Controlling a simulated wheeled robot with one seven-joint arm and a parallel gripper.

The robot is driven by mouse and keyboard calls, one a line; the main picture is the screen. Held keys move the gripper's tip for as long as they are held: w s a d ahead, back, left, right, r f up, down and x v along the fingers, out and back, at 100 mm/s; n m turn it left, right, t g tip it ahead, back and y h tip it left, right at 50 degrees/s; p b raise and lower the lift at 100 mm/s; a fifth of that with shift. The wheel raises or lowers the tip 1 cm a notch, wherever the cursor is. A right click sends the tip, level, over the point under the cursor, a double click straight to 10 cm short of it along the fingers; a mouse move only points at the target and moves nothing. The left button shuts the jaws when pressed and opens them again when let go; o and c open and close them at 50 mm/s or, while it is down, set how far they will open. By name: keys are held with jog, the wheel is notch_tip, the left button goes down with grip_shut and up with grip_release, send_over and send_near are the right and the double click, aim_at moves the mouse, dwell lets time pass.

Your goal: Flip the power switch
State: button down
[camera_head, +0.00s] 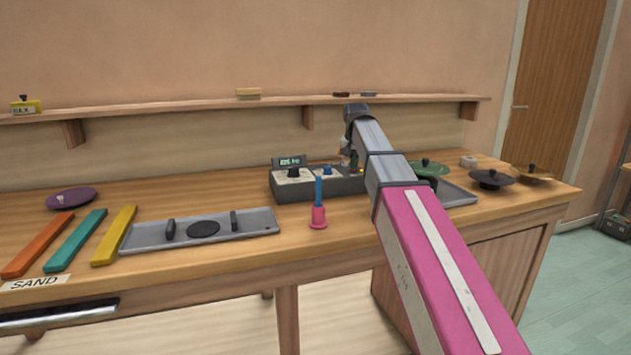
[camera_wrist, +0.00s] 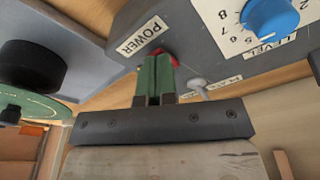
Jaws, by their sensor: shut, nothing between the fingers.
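The grey control box (camera_head: 318,188) stands on the workbench, with a green display, a black knob and a blue knob on its top. In the wrist view its front face carries a POWER label (camera_wrist: 142,36). A red part, likely the power switch (camera_wrist: 168,58), shows just below that label, partly hidden behind my fingertips. My gripper (camera_wrist: 158,62) is shut and empty, with its green fingers at or very near the red part; I cannot tell if they touch. In the head view my arm hides the box's right end and most of the gripper.
A pale toggle lever (camera_wrist: 198,86) sits right of my fingers. A blue LEVEL knob (camera_wrist: 272,18) is on the box top. A pink-based blue-handled item (camera_head: 318,216) stands in front of the box. A grey tray (camera_head: 255,222) lies left; dark discs (camera_head: 491,178) lie right.

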dwell(0.3)
jog(key=shift+r, duration=3.45)
jog(key=shift+s, duration=0.1)
